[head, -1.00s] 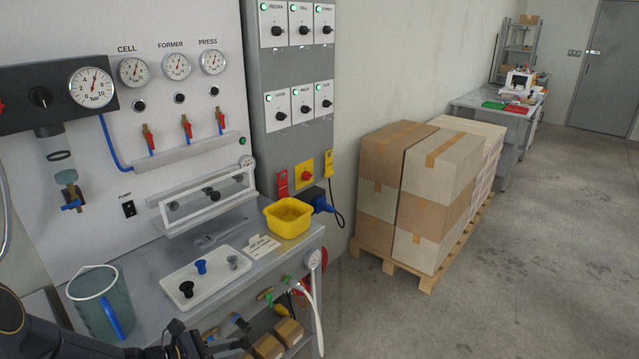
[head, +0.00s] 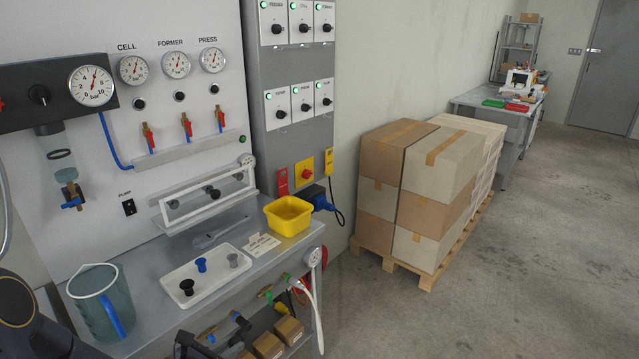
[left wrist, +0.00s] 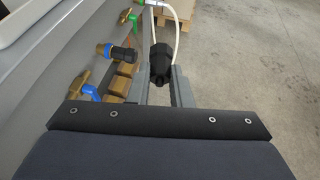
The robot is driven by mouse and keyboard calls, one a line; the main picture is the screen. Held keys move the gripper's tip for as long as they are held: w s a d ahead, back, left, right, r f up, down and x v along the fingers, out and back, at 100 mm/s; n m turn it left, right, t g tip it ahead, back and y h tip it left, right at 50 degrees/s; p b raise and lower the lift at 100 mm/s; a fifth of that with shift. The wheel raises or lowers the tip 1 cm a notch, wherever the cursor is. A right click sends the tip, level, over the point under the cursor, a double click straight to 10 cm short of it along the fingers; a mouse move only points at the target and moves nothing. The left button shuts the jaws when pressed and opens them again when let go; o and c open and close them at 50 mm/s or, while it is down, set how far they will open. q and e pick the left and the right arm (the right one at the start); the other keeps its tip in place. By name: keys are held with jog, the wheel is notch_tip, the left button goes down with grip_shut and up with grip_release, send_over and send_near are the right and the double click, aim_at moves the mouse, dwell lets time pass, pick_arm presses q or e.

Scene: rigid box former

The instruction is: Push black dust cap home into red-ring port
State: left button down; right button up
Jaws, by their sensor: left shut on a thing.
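My left gripper (left wrist: 162,78) is shut on a black knobbed piece, which looks like the black dust cap (left wrist: 160,62), held between its grey fingers. I cannot make out a red ring on any port. The held cap appears apart from the ports. My right gripper is not in view.
A white tray (head: 215,290) on the bench holds black, blue and grey caps. A yellow bin (head: 288,217) and a jug (head: 95,300) also stand there. Small cartons (head: 268,345) sit below the ports.

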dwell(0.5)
pick_arm(q)
jog(key=d+r+m+g+h, duration=0.3)
jog(key=d+m, duration=0.1)
jog(key=d, duration=0.3)
jog(key=d+r+m+g+h, duration=0.3)
jog(key=d+r+m+g, duration=0.1)
jog(key=d, duration=0.3)
jog(key=shift+d, duration=0.4)
jog(key=w+d+f+m+g+h, duration=0.1)
jog(key=w+d+f+m+g, duration=0.2)
jog(key=w+f+m+g, duration=0.1)
jog(key=shift+d+f+m+g, duration=0.3)
jog(key=shift+f+g, duration=0.2)
jog(key=shift+g, duration=0.1)
jog(key=s+a+r+n+t+y, duration=0.3)
jog(key=s+a+r+n+t, duration=0.3)
jog(key=r, duration=0.4)
jog(key=a+n+t, duration=0.1)
jog(key=n+t, duration=0.1)
jog(key=shift+a+t, duration=0.15)
jog(key=shift+t, duration=0.25)
jog(key=shift+w+r, duration=0.1)
